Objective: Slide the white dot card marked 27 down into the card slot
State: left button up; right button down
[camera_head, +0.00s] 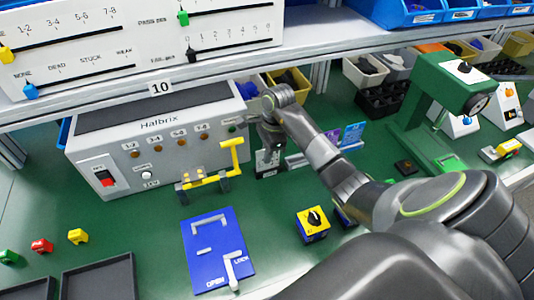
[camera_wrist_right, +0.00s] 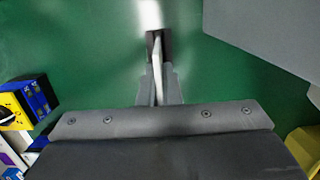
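My right gripper (camera_head: 270,140) points down beside the right end of the Halbrix box. A small white card with dark marks (camera_head: 267,158) shows under it; its number is too small to read. In the right wrist view the fingers (camera_wrist_right: 158,88) are closed on a thin white card (camera_wrist_right: 158,65), seen nearly edge-on. A grey card rack (camera_head: 298,160) stands just right of the gripper, with a purple card (camera_head: 333,137) and a blue card (camera_head: 353,133) at its right. The arm partly hides the rack, and I cannot make out the empty slot. My left gripper is out of view.
A blue plate with a lever (camera_head: 215,245) and a yellow rotary switch (camera_head: 313,222) lie nearer. A green press (camera_head: 440,100) stands at right. A shelf edge runs above.

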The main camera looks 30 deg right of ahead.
jog(key=c, duration=1.6)
grip_release()
jog(key=shift+o, duration=0.2)
jog(key=shift+r, duration=0.1)
jog(key=shift+d+r, duration=0.1)
jog(key=shift+r, duration=0.15)
jog(key=r, duration=0.1)
jog(key=r+p, duration=0.1)
jog(key=r, duration=0.3)
jog(key=shift+d+r, duration=0.25)
jog(key=shift+d, duration=0.1)
notch_tip(320, 180, up, 11)
jog(key=d+p, duration=0.1)
jog(key=p, duration=0.9)
jog(key=shift+s+d+p, duration=0.3)
jog(key=shift+d, duration=0.05)
